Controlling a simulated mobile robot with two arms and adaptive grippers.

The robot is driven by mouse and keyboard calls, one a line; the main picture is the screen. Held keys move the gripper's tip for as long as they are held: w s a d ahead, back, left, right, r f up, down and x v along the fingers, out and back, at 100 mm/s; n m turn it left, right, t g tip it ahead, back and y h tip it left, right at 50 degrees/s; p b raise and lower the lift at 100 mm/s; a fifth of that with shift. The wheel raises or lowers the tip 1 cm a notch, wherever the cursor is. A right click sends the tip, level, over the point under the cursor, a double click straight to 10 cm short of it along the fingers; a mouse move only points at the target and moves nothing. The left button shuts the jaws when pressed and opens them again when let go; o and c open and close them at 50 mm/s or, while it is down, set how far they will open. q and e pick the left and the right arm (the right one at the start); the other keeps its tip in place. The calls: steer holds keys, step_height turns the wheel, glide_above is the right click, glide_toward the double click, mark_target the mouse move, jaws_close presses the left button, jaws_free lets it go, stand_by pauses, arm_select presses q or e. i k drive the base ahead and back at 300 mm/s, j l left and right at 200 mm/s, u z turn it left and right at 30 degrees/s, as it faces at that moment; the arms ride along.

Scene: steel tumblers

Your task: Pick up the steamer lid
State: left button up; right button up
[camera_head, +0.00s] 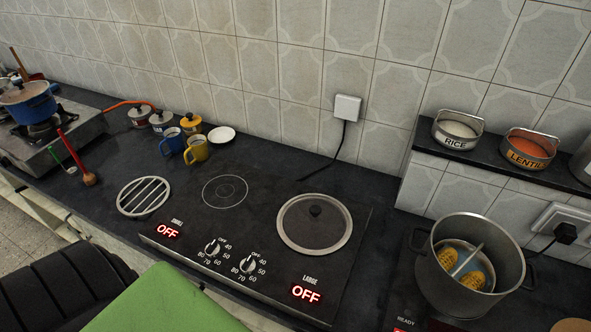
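A round dark glass lid (297,234) with a pale metal rim and a dark knob in its middle lies flat on the large right zone of the black cooktop; it looks like the steamer lid. A big steel pot (439,289) stands open at the right, with two yellow pieces and something blue inside. Neither of my grippers shows in the head view, so nothing is seen touching the lid.
The cooktop (190,225) shows two red OFF displays and knobs in front of the lid. Blue (173,140) and yellow (197,151) mugs stand behind. A slatted round rack (144,196) lies left. RICE (457,133) and lentil (529,152) tins sit on a raised shelf.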

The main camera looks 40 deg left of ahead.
mark_target(309, 224)
steer(key=u, duration=0.85)
steer(key=z, duration=1.2)
steer(key=k+l+u, duration=0.1)
steer(key=k+u, duration=0.15)
steer(key=k, duration=0.25)
